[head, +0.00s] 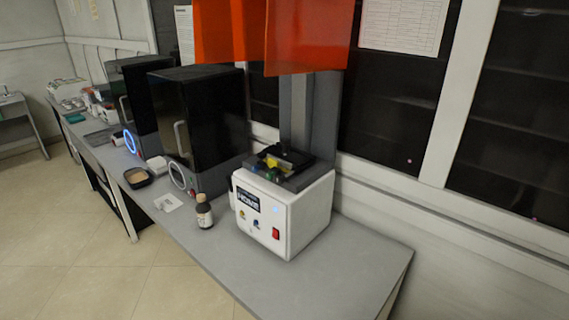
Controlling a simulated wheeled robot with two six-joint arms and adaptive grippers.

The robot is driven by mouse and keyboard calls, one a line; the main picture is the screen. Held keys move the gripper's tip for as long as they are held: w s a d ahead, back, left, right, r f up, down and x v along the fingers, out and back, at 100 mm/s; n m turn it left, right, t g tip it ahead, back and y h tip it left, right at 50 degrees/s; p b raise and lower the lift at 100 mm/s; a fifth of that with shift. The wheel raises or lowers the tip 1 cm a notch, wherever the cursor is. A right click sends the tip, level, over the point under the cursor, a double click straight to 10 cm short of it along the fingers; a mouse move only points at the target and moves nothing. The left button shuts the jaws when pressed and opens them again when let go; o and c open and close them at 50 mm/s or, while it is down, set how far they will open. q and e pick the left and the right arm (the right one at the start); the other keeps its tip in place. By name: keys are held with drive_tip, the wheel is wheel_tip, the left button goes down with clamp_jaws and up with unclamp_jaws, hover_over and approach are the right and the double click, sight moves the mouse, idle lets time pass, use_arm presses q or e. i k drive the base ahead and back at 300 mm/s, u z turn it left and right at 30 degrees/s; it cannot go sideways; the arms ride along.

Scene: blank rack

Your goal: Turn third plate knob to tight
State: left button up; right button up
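A white benchtop machine (295,215) with an orange hood (300,40) raised above it stands on the grey bench. On its top sits a dark plate assembly (290,158) with small coloured parts: a yellow one (279,165), a green one (267,176) and a bluish one (253,169). These may be the plate knobs. They are too small to tell which is the third or how it is turned. Neither of my grippers is in view.
A brown bottle (204,213) stands left of the machine. A black cabinet-like machine (215,115), a dark tray (137,177) and a white card (168,202) are farther left. The bench (365,270) is clear at the right. Tiled floor (110,275) lies open in front.

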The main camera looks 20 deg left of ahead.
sight(279, 180)
drive_tip(key=u, duration=1.3)
drive_tip(key=i, duration=0.65)
drive_tip(key=z, duration=2.15)
